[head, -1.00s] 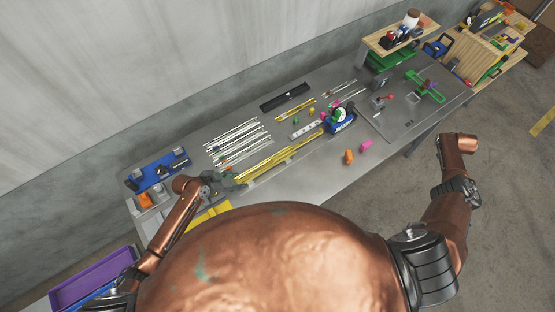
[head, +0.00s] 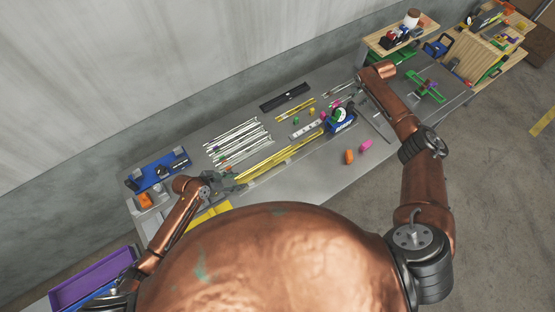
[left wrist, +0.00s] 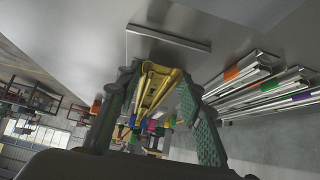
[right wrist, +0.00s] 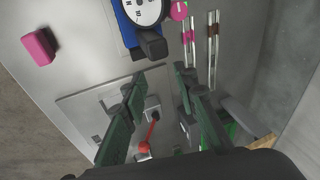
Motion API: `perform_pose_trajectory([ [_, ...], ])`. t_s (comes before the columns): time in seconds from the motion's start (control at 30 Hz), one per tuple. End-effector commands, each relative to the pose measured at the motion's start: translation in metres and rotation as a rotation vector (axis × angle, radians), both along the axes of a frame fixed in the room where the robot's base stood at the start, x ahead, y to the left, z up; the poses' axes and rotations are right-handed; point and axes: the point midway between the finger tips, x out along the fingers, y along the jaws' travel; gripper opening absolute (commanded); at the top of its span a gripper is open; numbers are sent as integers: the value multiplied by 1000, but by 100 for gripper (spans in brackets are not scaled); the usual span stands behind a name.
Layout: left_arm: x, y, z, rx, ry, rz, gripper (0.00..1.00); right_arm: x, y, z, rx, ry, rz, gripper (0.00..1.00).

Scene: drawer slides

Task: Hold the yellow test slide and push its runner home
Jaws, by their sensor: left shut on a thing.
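The yellow test slide (head: 280,157) lies lengthwise along the bench, running from my left gripper up to the right. In the left wrist view the yellow slide (left wrist: 158,88) shows end-on between the fingers, with narrower yellow rails inside its channel. My left gripper (head: 226,184) is shut on its near left end. I cannot tell exactly how far the runner stands out. My right gripper (right wrist: 158,75) is open and empty, above the right part of the bench beyond the dial gauge, well apart from the slide's far end.
Several pale slides (head: 237,140) lie behind the yellow one. A blue dial gauge (head: 341,120) stands near its far end. An orange block (head: 349,157) and a pink block (head: 366,146) lie at the front. A grey plate (right wrist: 85,105) lies under my right gripper.

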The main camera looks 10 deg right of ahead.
Motion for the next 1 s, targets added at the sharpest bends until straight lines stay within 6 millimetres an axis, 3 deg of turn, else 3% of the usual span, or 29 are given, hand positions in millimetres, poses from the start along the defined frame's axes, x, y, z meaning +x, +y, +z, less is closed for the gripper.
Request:
perform_pose_trajectory([
  [0.03,0,0,0,1,1,1,5,7,26,9,10,14,6,27],
  [0.07,0,0,0,1,1,1,5,9,39,13,16,26,4,27],
  [0.2,0,1,0,1,0,1,5,-5,100,7,44,131,-15,27],
  [0.4,0,1,0,1,0,1,5,-37,153,-10,55,271,-43,27],
  [0.6,0,1,0,1,1,1,5,-53,174,-18,53,333,-57,27],
  [0.77,0,1,0,1,1,1,5,-56,176,-28,52,342,-61,27],
  [1.0,0,0,0,1,1,1,5,-55,176,-60,51,340,-61,27],
])
